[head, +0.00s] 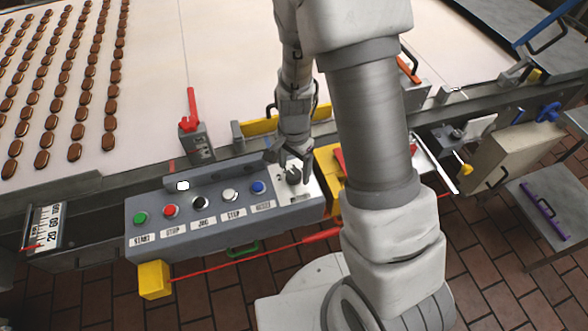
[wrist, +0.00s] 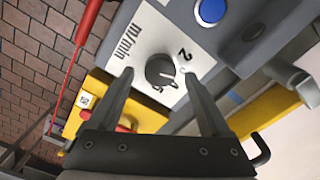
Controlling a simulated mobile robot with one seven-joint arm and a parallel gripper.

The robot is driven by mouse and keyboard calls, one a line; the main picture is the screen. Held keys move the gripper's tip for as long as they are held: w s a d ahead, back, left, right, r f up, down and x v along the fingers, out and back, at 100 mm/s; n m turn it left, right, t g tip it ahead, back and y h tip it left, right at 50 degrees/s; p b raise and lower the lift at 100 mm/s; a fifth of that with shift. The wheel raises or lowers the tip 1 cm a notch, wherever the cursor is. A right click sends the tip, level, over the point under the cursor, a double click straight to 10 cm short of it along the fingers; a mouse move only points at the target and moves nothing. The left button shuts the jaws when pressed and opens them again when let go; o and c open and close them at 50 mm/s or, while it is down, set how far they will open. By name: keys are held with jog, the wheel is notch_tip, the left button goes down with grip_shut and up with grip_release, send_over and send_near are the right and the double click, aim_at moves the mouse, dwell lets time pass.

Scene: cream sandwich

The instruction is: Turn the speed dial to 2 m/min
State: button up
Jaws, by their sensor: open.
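The speed dial (wrist: 160,70) is a dark round knob on a white plate (wrist: 150,35) marked m/min, with a 2 at its upper right and a 5 below it in the wrist view. A small light mark shows at the knob's lower right, nearer the 5 than the 2. My gripper (wrist: 158,75) is open, one finger on each side of the knob. I cannot tell whether either finger touches it. In the head view my gripper (head: 289,164) is over the right end of the control box, and the dial (head: 294,176) is partly hidden there.
The grey control box (head: 235,238) carries green, red, black, white and blue buttons (head: 258,187) left of the dial. A yellow block (head: 154,279) and a red cord (head: 240,261) are in front. A red-handled lever (head: 190,108) stands behind. Chocolate pieces (head: 75,132) lie on the belt.

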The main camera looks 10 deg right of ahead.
jog(key=shift+f, duration=0.65)
grip_shut()
jog(key=n+b, duration=0.2)
jog(key=n, duration=0.1)
jog(key=shift+f+n, duration=0.1)
jog(key=shift+n, duration=0.3)
jog(key=shift+n+b, duration=1)
jog(key=shift+n, duration=1)
grip_release()
